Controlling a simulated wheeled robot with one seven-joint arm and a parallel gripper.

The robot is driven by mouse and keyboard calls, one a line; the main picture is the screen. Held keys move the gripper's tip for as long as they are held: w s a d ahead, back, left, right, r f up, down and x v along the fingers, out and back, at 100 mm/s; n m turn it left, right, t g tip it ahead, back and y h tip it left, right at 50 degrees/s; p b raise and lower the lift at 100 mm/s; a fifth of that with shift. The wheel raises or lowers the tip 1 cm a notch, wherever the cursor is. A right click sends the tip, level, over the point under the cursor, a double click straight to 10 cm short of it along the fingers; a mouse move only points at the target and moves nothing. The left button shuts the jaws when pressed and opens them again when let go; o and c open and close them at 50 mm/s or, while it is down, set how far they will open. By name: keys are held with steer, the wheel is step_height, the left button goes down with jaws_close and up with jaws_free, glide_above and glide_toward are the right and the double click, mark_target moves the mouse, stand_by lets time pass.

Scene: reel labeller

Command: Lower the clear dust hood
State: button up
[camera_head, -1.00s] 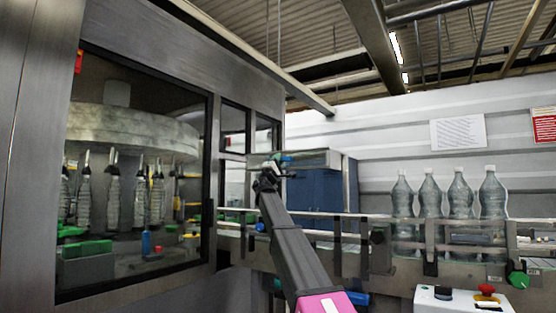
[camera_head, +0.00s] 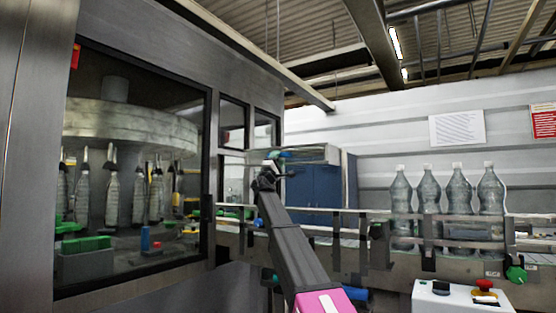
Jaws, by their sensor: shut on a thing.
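My gripper (camera_head: 273,168) is small and far off at the end of my dark grey arm, in the middle of the camera_head view. It is shut on what appears to be the near edge of the clear dust hood (camera_head: 312,154). The hood looks like a pale, see-through band at the top front of a blue cabinet. Its outline is hard to make out, and its exact tilt cannot be told. The fingers and their contact are too small to see clearly.
The blue cabinet (camera_head: 315,187) stands behind a conveyor rail (camera_head: 345,213). Clear bottles (camera_head: 458,203) stand on the conveyor at right. A large glazed machine (camera_head: 130,180) fills the left. A white control box (camera_head: 462,297) with a red button is at lower right.

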steer(key=v, duration=1)
steer(key=shift+r, duration=0.1)
